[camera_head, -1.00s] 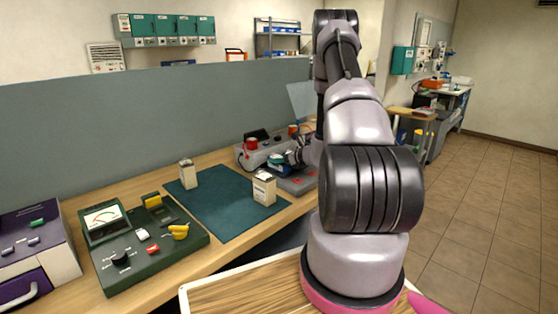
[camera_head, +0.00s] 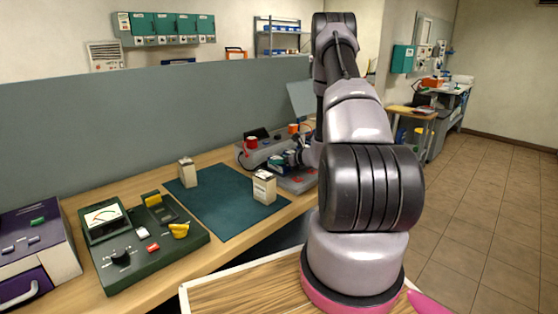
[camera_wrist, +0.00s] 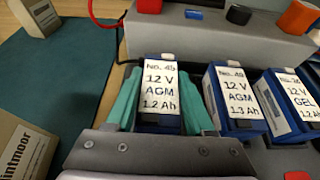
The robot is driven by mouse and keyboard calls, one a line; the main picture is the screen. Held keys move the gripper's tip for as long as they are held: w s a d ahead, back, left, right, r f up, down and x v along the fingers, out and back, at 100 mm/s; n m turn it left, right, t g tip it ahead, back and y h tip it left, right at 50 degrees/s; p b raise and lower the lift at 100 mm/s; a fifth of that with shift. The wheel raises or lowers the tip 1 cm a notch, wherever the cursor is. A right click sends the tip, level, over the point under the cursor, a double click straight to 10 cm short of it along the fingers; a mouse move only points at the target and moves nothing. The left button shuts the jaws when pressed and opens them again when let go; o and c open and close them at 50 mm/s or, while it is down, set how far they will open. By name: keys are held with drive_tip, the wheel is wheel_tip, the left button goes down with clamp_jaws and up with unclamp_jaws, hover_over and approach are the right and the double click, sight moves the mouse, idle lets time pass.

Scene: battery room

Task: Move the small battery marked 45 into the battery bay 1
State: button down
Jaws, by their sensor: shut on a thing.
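The small battery marked No. 45 (camera_wrist: 158,88) is blue with a white label reading 12 V AGM 1.2 Ah. My gripper (camera_wrist: 162,108) has its teal fingers on both sides of it and is shut on it. In the head view my gripper (camera_head: 292,159) is at the grey unit (camera_head: 258,153) at the far end of the bench. The same grey unit (camera_wrist: 215,40) is just behind the battery in the wrist view. No mark for bay 1 can be read. The battery's underside is hidden, so I cannot tell whether it is seated or lifted.
Battery No. 49 (camera_wrist: 236,98) stands close to the right, with a GEL battery (camera_wrist: 294,98) beyond it. Two pale boxes, one nearer (camera_head: 264,188) and one farther (camera_head: 188,173), stand on the green mat (camera_head: 222,205). A green meter (camera_head: 142,243) is nearer left.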

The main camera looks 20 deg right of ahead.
drive_tip(key=c, duration=0.5)
unclamp_jaws()
drive_tip(key=shift+c, duration=0.2)
drive_tip(key=shift+s, duration=0.1)
drive_tip(key=shift+v, duration=5.45)
drive_tip(key=shift+r, duration=0.15)
